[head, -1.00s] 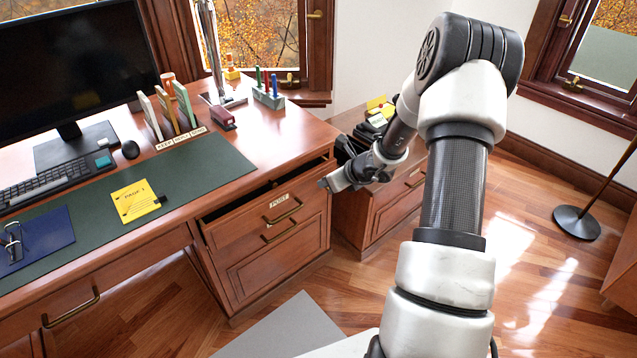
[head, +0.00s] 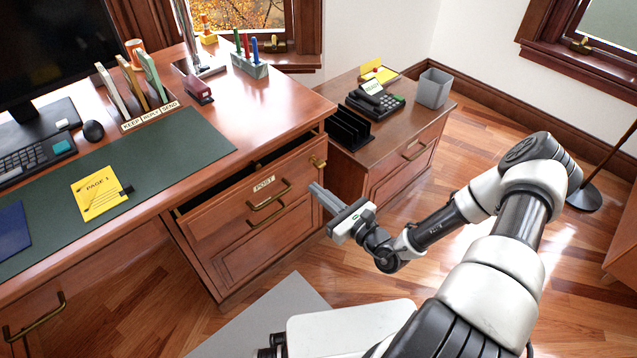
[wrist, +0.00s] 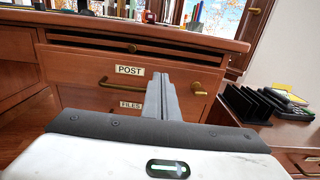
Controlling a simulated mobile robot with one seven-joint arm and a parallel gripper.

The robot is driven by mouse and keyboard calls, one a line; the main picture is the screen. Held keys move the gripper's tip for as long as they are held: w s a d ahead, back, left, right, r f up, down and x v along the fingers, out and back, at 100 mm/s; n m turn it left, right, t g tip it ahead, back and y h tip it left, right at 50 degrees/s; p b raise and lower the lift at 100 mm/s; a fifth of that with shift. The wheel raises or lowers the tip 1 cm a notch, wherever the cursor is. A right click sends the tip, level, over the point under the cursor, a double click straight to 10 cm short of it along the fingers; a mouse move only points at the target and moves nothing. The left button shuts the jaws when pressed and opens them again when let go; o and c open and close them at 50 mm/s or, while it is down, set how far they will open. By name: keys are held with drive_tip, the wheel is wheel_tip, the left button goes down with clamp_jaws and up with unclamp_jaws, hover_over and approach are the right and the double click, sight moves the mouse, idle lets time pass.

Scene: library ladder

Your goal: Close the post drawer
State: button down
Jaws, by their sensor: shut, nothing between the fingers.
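The post drawer (head: 252,204) is the top drawer in the desk's right pedestal, with a brass handle and a POST label. It stands partly open, with a dark gap above its front. It also shows in the wrist view (wrist: 75,70), with the FILES label just below it. My gripper (head: 316,192) is shut and empty. It is in front of the drawer's right part, pointing toward the drawer front. In the wrist view the closed fingers (wrist: 160,85) overlap the drawer front to the right of its label. I cannot tell whether they touch it.
The desk top (head: 275,110) overhangs the drawer. A side cabinet (head: 410,130) stands to the right with a telephone, a black rack and a grey bin (head: 434,88). A grey mat (head: 265,315) lies on the floor. Open floor lies right of the pedestal.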

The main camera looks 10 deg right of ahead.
sight(282, 162)
drive_tip(key=b+x, duration=0.3)
drive_tip(key=x, duration=0.9)
drive_tip(key=shift+a, duration=0.1)
